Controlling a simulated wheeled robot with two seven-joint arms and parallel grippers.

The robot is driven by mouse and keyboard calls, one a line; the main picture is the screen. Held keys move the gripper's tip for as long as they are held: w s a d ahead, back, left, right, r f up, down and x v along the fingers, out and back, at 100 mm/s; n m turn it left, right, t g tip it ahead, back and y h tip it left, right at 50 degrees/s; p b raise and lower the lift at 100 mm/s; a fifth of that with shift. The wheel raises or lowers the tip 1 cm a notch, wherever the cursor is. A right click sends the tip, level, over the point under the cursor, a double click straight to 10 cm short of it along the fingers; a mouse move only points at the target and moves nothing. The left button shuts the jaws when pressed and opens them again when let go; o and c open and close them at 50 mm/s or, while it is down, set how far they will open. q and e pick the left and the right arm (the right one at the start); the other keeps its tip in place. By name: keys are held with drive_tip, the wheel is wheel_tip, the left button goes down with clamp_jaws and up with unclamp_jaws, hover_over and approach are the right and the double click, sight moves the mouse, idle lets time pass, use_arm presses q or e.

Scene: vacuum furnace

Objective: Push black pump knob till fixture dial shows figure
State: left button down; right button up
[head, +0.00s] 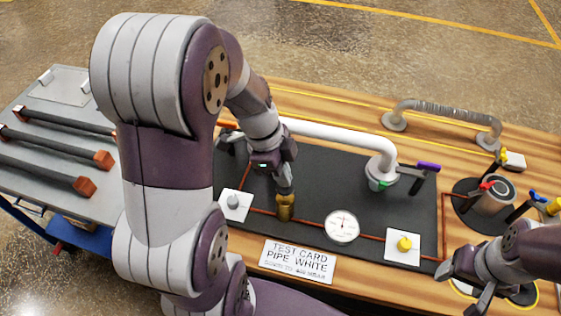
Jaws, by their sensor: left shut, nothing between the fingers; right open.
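My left gripper (284,187) is shut and empty, pointing down directly over a brass cylinder (285,208) on the dark panel. Its tips look to be at the cylinder's top; I cannot tell whether they touch. No black knob can be made out; the fingers cover the cylinder's top. The round white fixture dial (342,226) is just right of the cylinder, its figures too small to read. The test card (298,260) reads "TEST CARD PIPE WHITE"; its small bottom line is not clearly legible. My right gripper (468,278) is open at the lower right.
A grey knob (233,201) and a yellow knob (404,243) sit on white plates. A white pipe (335,132) arches behind the cylinder. A metal pot (491,196) with coloured handles is at right. A cart (62,135) with dark bars is at left. My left arm hides the panel's left part.

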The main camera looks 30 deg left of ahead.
use_arm(q)
drive_tip(key=shift+f, duration=0.4)
